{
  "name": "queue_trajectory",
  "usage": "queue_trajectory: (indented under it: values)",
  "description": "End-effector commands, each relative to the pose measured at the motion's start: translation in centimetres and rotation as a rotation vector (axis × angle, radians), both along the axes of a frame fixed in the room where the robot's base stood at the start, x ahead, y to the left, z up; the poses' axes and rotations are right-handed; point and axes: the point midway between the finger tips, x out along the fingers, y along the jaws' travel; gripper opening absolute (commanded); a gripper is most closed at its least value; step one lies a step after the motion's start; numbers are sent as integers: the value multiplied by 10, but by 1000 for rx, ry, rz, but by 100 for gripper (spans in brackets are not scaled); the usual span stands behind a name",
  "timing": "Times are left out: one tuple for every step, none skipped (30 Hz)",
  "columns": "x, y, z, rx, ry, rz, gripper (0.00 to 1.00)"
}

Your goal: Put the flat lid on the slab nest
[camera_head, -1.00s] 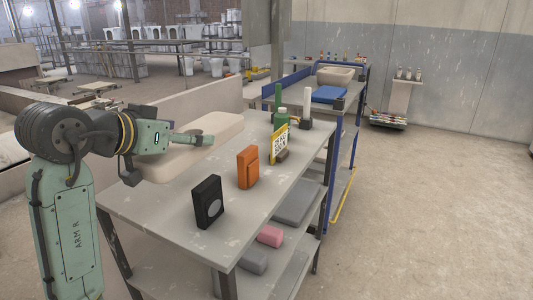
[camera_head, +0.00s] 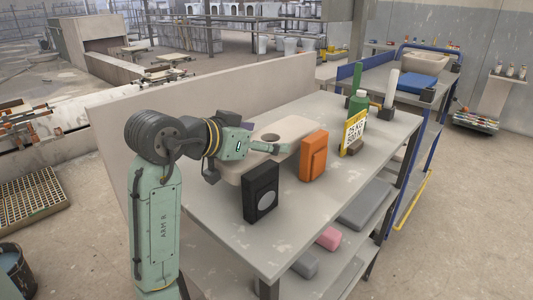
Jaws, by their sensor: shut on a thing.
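My gripper (camera_head: 272,147) reaches right over a cream slab (camera_head: 236,172) with rounded ends at the back of the grey table. It is shut on a small, flat grey-green thing at its tips, which I take for the flat lid; its outline is hard to tell from the fingers. A round dark recess (camera_head: 270,138), seemingly the slab nest, shows in the slab just behind the gripper. The held thing appears in front and to the right of the recess. I cannot tell its height above the slab.
A black box (camera_head: 261,192) and an orange box (camera_head: 313,156) stand in front of the slab. A low wall (camera_head: 150,110) runs behind. The table's front right is clear.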

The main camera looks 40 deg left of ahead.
Motion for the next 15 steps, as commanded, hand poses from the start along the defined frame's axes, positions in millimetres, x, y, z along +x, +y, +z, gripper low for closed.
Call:
queue_trajectory:
  values:
    - [0, 0, -6, -2, -3, 1, 19]
    - [-1, 0, -10, -2, -3, 1, 19]
    - [-1, 1, -16, -4, -2, 2, 19]
    - [-1, 1, -20, -3, -3, 2, 19]
    - [-1, 0, -24, -3, -3, 1, 19]
    - [0, 0, -29, -2, -2, 1, 19]
    - [-1, 0, -32, -1, -3, 0, 19]
    - [-1, 0, -34, -1, -3, 1, 19]
    - [-1, 0, -36, -1, -4, 1, 19]
    - [0, 0, -36, -1, -4, 1, 19]
    - [0, 0, -37, 0, -4, 1, 19]
    - [0, 0, -37, 0, -4, 1, 19]
    - [0, 0, -37, 1, -4, 1, 19]
    - [0, 0, -37, 1, -4, 1, 19]
    - [0, 0, -37, 1, -4, 1, 19]
